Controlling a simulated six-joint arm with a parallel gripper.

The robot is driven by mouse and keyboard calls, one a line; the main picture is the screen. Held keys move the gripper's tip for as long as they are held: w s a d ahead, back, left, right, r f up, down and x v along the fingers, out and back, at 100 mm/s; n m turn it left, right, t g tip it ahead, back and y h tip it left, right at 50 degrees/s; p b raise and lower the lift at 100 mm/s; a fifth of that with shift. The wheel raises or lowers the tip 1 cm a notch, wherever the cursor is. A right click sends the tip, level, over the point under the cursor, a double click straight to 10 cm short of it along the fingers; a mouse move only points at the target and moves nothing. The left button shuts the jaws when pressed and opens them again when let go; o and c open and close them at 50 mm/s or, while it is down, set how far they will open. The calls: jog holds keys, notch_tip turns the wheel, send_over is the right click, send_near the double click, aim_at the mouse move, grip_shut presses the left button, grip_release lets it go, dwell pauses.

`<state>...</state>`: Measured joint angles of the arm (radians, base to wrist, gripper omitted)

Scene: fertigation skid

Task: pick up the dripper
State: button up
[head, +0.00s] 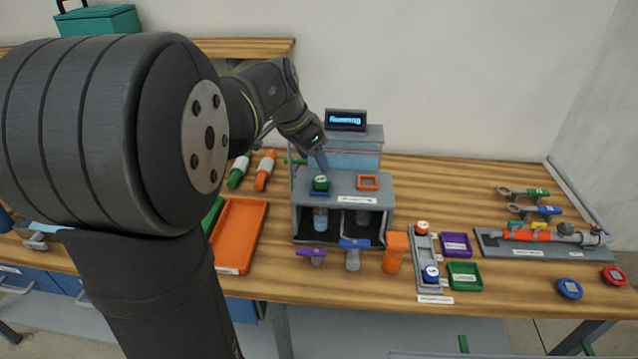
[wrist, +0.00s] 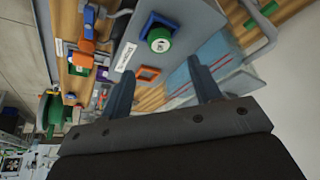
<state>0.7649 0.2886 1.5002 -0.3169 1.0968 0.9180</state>
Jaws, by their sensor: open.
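No part carries a readable dripper label; a likely one is the round green-capped piece (head: 320,183) with a white label. It sits in a blue square holder (head: 319,193) on top of the grey two-bay stand (head: 345,187). The piece also shows in the wrist view (wrist: 158,40), upper middle, with the blue holder around it. My gripper (head: 319,160) is just above and behind the green piece in the head view. In the wrist view its two fingers (wrist: 162,80) are apart with nothing between them, and the green piece lies beyond their tips.
An empty orange square frame (head: 367,182) is beside the blue holder. A display box (head: 346,121) stands behind. A grey rack (head: 428,262) holds orange- and blue-capped pieces. Purple (head: 457,245) and green (head: 465,276) trays lie right of it. An orange tray (head: 239,232) lies left.

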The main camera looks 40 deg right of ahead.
aim_at(322, 178)
jog(key=x, duration=0.7)
jog(key=shift+w+f, duration=0.1)
jog(key=shift+f, duration=0.05)
jog(key=shift+c, duration=0.4)
jog(key=c, duration=1)
jog(key=shift+c, duration=0.2)
